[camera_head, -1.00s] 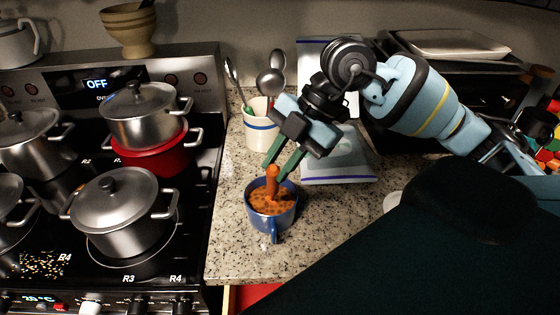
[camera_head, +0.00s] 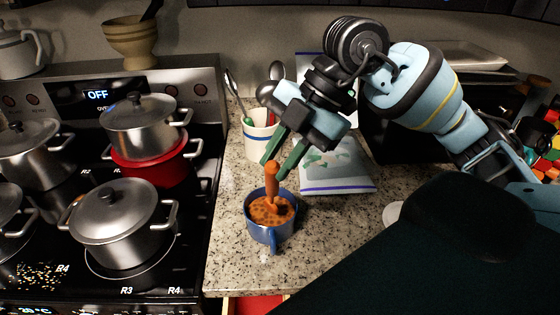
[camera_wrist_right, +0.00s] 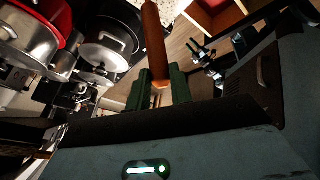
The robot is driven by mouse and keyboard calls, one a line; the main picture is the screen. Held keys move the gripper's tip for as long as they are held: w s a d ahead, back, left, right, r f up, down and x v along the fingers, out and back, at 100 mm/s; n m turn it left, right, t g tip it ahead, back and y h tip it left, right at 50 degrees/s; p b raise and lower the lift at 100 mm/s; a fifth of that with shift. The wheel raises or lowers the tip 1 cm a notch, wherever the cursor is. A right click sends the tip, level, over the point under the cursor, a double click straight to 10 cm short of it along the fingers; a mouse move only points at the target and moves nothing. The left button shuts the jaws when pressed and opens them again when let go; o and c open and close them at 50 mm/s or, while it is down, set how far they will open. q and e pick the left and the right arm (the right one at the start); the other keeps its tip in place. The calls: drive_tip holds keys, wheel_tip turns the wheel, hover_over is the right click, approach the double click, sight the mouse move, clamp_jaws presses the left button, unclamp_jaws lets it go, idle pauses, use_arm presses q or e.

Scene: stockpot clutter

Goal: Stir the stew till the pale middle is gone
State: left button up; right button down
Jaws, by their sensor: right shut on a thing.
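A blue mug-like pot (camera_head: 260,234) with its handle facing the front stands on the granite counter, right of the stove. The stew (camera_head: 262,212) in it is orange-brown with darker specks; I cannot make out a pale middle. My right gripper (camera_head: 271,165) is above the pot, shut on an orange-brown stirring tool (camera_head: 272,186). The tool stands nearly upright, its lower end in the stew. In the right wrist view the tool (camera_wrist_right: 154,38) sticks out between the green fingers (camera_wrist_right: 158,78). My left gripper is not in view.
Behind the pot stands a white utensil crock (camera_head: 257,143) with ladles. A flat clear bag with a blue edge (camera_head: 338,183) lies to the right. Lidded steel pots (camera_head: 118,222) and a red pan (camera_head: 150,170) fill the stove at left. The counter in front is clear.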

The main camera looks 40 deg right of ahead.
drive_tip(key=shift+s+a+r, duration=0.1)
drive_tip(key=shift+s+r, duration=0.1)
drive_tip(key=shift+r, duration=0.35)
drive_tip(key=shift+s+a+r, duration=0.1)
drive_tip(key=shift+s+r, duration=0.1)
drive_tip(key=shift+r, duration=0.3)
drive_tip(key=shift+r, duration=2.55)
